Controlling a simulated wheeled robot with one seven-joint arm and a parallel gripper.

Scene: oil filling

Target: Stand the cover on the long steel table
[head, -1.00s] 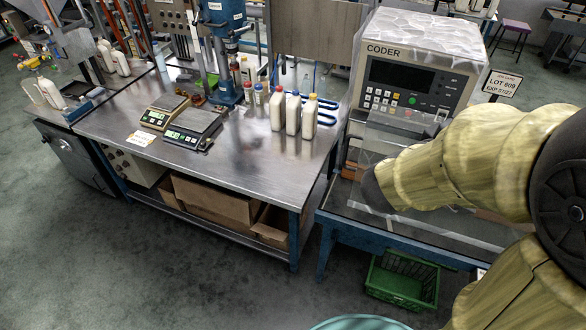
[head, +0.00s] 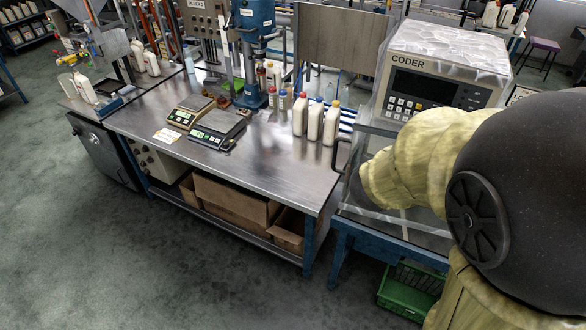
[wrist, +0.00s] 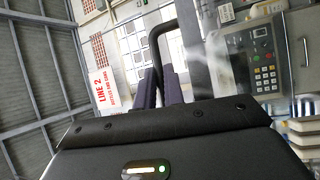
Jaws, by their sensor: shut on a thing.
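The cover (head: 408,222) is a clear, see-through box-like guard with pale edges. It is in the head view at the right, in front of the coder, and my arm hides part of it. A dark bar handle (head: 337,156) shows at its left side. In the wrist view my gripper (wrist: 160,90) is shut on the black handle (wrist: 157,42). The head view hides my fingertips behind my arm and the cover. The long steel table (head: 255,172) lies left of the cover. I cannot tell whether the cover touches anything below it.
Several white bottles (head: 314,118) stand at the table's right end. Two scales (head: 217,128) and a filler press (head: 252,50) stand farther back. The coder (head: 437,80) is at the right, with a green crate (head: 405,292) below. The table's front middle is bare.

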